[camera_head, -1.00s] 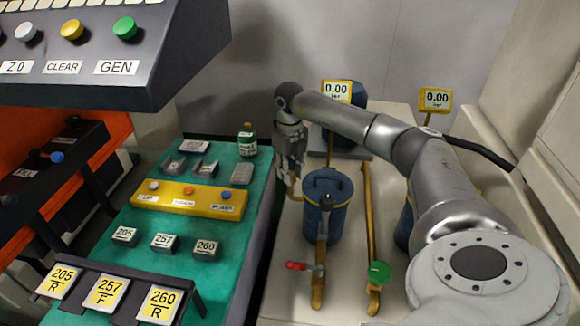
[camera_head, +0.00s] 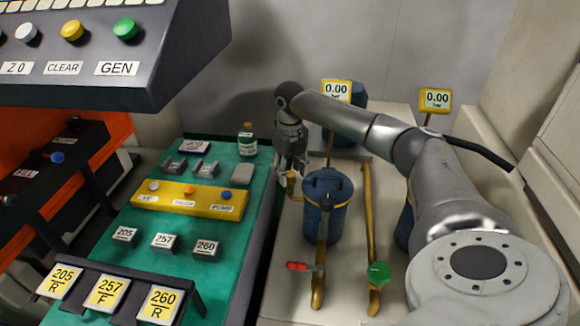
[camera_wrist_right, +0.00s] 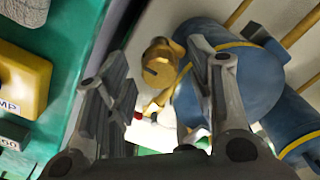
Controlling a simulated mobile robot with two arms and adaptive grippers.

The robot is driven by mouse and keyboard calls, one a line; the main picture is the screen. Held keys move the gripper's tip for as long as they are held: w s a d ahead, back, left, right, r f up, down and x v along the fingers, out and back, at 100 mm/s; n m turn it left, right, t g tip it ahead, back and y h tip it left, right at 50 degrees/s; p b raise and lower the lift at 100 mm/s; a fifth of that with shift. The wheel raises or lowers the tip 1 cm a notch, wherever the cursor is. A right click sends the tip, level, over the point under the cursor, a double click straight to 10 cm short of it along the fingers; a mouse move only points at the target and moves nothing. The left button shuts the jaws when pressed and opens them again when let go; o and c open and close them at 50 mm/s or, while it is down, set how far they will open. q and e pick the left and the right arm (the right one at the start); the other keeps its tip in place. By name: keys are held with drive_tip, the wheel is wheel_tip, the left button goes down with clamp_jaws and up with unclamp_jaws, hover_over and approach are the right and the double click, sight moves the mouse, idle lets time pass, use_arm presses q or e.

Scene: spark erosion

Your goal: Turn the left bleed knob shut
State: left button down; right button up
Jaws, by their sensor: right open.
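The left bleed knob is a small brass knob (camera_head: 292,183) at the left side of the front blue filter canister (camera_head: 327,187). In the right wrist view the brass knob (camera_wrist_right: 158,62) shows between and beyond the two fingers, with its slotted face toward the camera. My right gripper (camera_head: 290,165) is open, pointing down just above and behind the knob in the head view. Its fingers (camera_wrist_right: 160,95) are spread, and I see no clear contact with the knob. The canister (camera_wrist_right: 235,80) is close by the right finger in the wrist view. My left gripper is out of view.
A red-handled valve (camera_head: 303,266) and a green knob (camera_head: 379,272) sit on brass pipes in front. The green bench (camera_head: 225,265) with a yellow button box (camera_head: 190,200) lies left.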

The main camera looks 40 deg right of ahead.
sight(290, 173)
wheel_tip(290, 173, up, 12)
idle(0.6)
drive_tip(key=shift+f, duration=0.1)
idle(0.4)
